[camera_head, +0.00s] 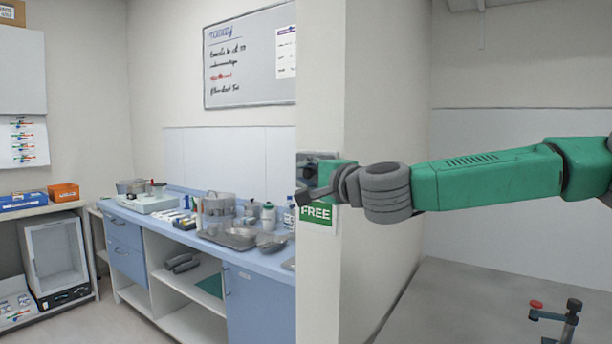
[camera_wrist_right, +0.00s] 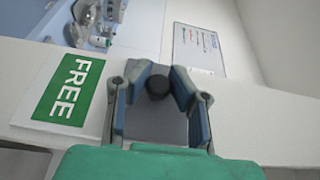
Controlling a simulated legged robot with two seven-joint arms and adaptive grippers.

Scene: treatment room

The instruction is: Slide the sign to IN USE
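The sign shows a green panel with the word FREE (camera_head: 317,213) on the end face of the wall; it also shows in the right wrist view (camera_wrist_right: 68,92), left of my gripper. Beside it is a grey plate (camera_wrist_right: 158,125) with a round dark knob (camera_wrist_right: 157,86). My right gripper (camera_head: 308,183) is at the sign, partly covering it in the head view. In the wrist view its two fingers (camera_wrist_right: 160,84) stand apart, one on each side of the knob; firm contact is not clear. No IN USE lettering is visible. My left gripper is out of view.
Left of the wall end, a blue counter (camera_head: 262,262) carries trays, jars and bottles. A whiteboard (camera_head: 248,60) hangs above it. A red-and-black-knobbed stand (camera_head: 552,312) is at the lower right.

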